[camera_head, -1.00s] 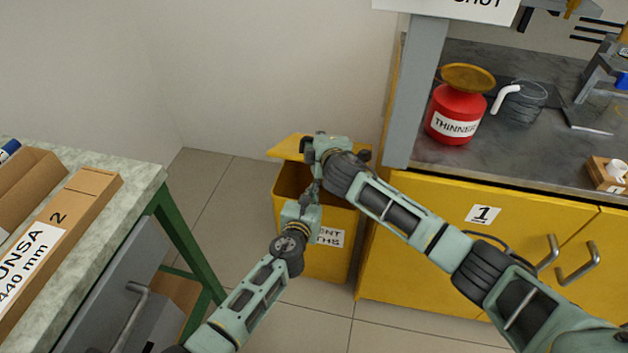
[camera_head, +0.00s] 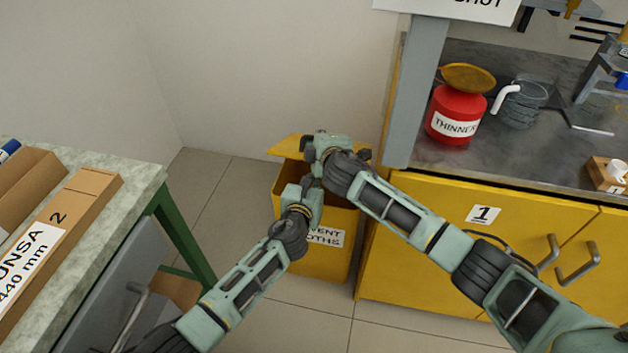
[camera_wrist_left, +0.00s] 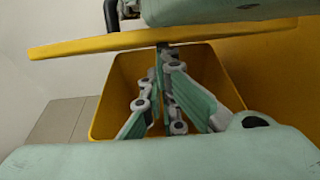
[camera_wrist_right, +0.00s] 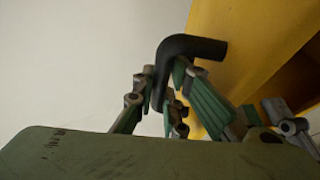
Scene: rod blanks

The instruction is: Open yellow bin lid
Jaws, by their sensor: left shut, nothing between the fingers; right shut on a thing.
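The yellow bin (camera_head: 325,268) stands on the floor beside the yellow cabinet, with a partly hidden label on its front. Its yellow lid (camera_head: 286,147) is raised, and the dark opening shows below it. My right gripper (camera_wrist_right: 170,92) is shut on the black bent handle (camera_wrist_right: 190,46) of the lid (camera_wrist_right: 238,30). My left gripper (camera_wrist_left: 163,50) is shut and empty, its tips over the bin's opening (camera_wrist_left: 215,78) and close under the lid's edge (camera_wrist_left: 90,44). I cannot tell whether they touch the lid. In the head view the arms hide both gripper tips.
The yellow cabinet (camera_head: 430,265) and its worktop (camera_head: 440,158) stand right of the bin, with a red thinner can (camera_head: 455,113) on top. A grey post (camera_head: 412,100) rises at its corner. A bench (camera_head: 135,190) is at left. Tiled floor (camera_head: 225,185) is free between them.

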